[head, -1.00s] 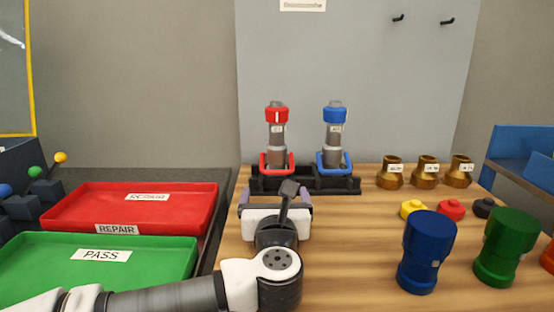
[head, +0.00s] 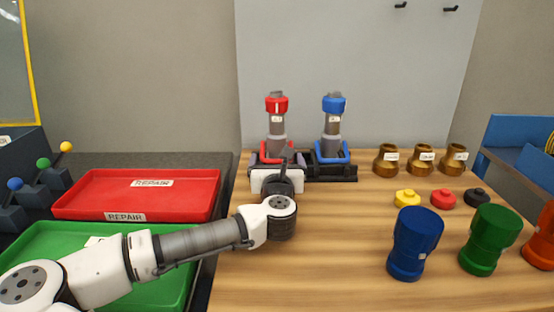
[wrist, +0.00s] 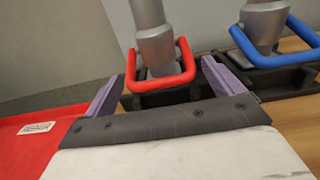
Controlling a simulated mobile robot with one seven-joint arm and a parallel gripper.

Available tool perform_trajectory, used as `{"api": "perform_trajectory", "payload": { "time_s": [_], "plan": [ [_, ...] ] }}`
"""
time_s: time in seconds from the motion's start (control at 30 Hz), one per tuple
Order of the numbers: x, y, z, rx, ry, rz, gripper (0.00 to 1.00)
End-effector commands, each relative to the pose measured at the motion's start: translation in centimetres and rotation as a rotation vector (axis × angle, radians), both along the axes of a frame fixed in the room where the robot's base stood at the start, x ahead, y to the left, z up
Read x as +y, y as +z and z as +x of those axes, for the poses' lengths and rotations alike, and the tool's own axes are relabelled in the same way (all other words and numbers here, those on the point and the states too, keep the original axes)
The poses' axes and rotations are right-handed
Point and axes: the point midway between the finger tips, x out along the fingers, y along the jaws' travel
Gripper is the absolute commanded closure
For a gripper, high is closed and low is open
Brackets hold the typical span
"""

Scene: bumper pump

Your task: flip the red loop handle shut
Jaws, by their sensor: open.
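The red loop handle (wrist: 187,62) is a U-shaped bar around the base of the grey pump with the red collar (head: 277,104). In the wrist view it stands just beyond my gripper (wrist: 163,88), between the two purple fingers. The fingers are open and I see nothing held. In the head view the red loop handle (head: 267,148) is partly hidden by my gripper (head: 280,163). Whether the fingers touch the handle I cannot tell.
A grey pump with a blue collar (head: 334,103) and blue loop handle (head: 346,152) stands close on the right, in the same black stand (head: 340,172). Brass fittings (head: 387,160) and coloured bottles (head: 413,243) stand further right. The red tray (head: 85,205) is on the left.

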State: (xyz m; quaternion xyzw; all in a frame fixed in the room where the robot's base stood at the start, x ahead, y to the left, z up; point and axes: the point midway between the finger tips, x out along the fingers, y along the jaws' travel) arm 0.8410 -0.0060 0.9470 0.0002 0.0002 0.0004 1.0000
Motion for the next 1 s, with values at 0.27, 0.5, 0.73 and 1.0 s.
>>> {"api": "perform_trajectory", "payload": {
  "time_s": [0.27,0.5,0.73,1.0],
  "plan": [
    [-0.03,-0.02,0.30,0.000,-0.001,0.000,0.08],
    [-0.01,-0.01,0.28,0.000,0.000,0.000,0.34],
    [-0.01,-0.01,0.27,0.000,0.000,0.000,0.64],
    [-0.49,0.25,0.26,0.012,-0.001,0.000,0.65]
  ]
}}
